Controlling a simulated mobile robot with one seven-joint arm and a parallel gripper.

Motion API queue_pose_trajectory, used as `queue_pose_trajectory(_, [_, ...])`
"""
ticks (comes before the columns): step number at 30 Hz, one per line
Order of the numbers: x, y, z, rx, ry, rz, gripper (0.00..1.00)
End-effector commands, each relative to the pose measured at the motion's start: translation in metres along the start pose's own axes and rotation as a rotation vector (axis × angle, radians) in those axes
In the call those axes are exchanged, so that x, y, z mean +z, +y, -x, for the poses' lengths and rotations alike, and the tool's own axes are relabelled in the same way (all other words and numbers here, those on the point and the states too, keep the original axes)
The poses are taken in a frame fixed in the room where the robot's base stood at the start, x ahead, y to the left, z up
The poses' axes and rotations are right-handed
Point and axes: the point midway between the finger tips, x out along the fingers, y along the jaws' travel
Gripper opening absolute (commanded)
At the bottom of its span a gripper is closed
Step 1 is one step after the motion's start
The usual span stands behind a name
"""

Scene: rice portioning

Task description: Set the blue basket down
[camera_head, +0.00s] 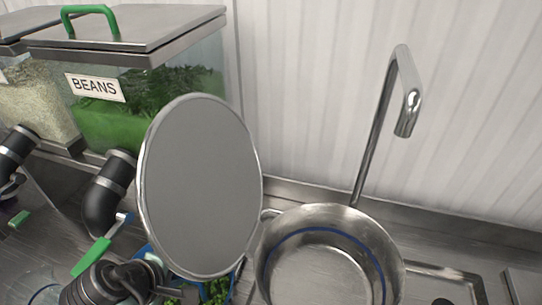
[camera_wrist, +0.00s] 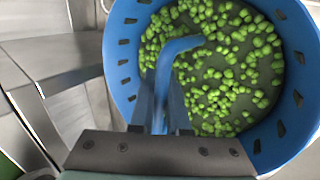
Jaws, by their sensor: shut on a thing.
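The blue basket (camera_wrist: 118,58) fills much of the wrist view. It is round, with slots around its rim and many small green pieces inside. My gripper (camera_wrist: 160,98) is shut on the basket's blue handle, which rises between the fingers and bends over the contents. In the head view only bits of the blue rim (camera_head: 148,250) and green contents show at the bottom, behind a large grey disc and my dark arm. What lies under the basket is hidden, so I cannot tell whether it touches a surface.
A steel pot (camera_head: 330,215) with a blue line inside stands right of the grey disc (camera_head: 200,185). A tall metal tap (camera_head: 405,110) rises behind it. A clear bin labelled BEANS (camera_head: 150,105) with a green-handled lid stands at the back left. Metal counter lies around.

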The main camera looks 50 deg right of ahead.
Motion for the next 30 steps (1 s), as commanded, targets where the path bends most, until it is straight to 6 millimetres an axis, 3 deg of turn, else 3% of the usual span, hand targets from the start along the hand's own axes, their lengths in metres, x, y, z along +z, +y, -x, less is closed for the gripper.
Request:
queue_pose_trajectory(7, [-0.001,-0.002,-0.003,0.003,0.002,-0.001,0.0])
queue_pose_trajectory(15, [0.0,-0.026,-0.04,0.002,0.001,0.0,0.0])
queue_pose_trajectory(30, [-0.001,-0.053,-0.081,0.004,0.003,-0.002,0.0])
